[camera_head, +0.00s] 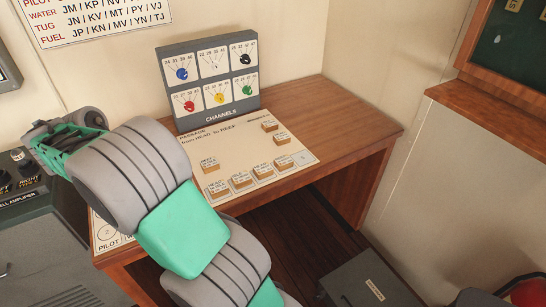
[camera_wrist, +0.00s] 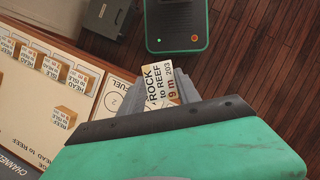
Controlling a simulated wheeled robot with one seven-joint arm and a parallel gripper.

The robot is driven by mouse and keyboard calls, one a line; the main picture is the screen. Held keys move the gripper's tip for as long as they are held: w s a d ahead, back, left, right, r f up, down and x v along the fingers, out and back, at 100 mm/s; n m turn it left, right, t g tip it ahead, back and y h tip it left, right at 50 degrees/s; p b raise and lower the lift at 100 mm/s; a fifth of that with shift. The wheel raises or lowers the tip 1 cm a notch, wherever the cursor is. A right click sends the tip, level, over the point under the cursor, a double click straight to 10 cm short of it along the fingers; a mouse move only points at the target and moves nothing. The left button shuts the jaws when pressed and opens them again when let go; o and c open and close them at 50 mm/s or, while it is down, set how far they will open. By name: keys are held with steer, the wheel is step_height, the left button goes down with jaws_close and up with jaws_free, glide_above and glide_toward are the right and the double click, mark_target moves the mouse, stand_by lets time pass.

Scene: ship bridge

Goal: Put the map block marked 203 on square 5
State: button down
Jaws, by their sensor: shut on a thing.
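The map block (camera_wrist: 158,86) marked 203, reading ROCK to REEF and 9 m, is between the grey fingers of my gripper (camera_wrist: 165,92) in the wrist view. My gripper is shut on it, with the printed face toward the camera. In the head view my arm hides the block and fingertips. The passage sheet (camera_head: 225,143) lies on the wooden desk, with a row of blocks (camera_head: 242,180) along its front edge. An empty outlined square (camera_head: 303,158) shows at the row's right end; its number is too small to read.
Loose blocks lie farther up the sheet, one at left (camera_head: 209,167) and two at right (camera_head: 270,125). The grey CHANNELS panel (camera_head: 210,75) stands behind the sheet. The desk's right end (camera_head: 345,125) is clear. A grey box (camera_head: 370,280) stands on the floor.

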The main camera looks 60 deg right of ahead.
steer(key=s+d+r+n+t+h, duration=0.1)
steer(key=s+d+n, duration=0.2)
steer(key=d, duration=0.7)
steer(key=s+d+r+n+h, duration=0.1)
steer(key=s+d+n, duration=0.15)
steer(key=d, duration=0.85)
steer(key=s+d+r+n+t+h+b, duration=0.15)
steer(key=s+d+n, duration=0.35)
steer(key=s+d, duration=0.9)
steer(key=w+d+f, duration=0.1)
steer(key=d+f, duration=0.2)
steer(key=d, duration=0.1)
steer(key=w+d+f+p, duration=0.1)
steer(key=d+f, duration=0.2)
steer(key=d, duration=0.2)
steer(key=w+d+f, duration=0.1)
steer(key=d+f, duration=0.1)
steer(key=d, duration=0.3)
steer(key=shift+w+f, duration=0.4)
steer(key=f, duration=0.3)
steer(key=shift+d+f+p, duration=0.25)
steer(key=shift+p, duration=0.05)
steer(key=shift+f, duration=0.1)
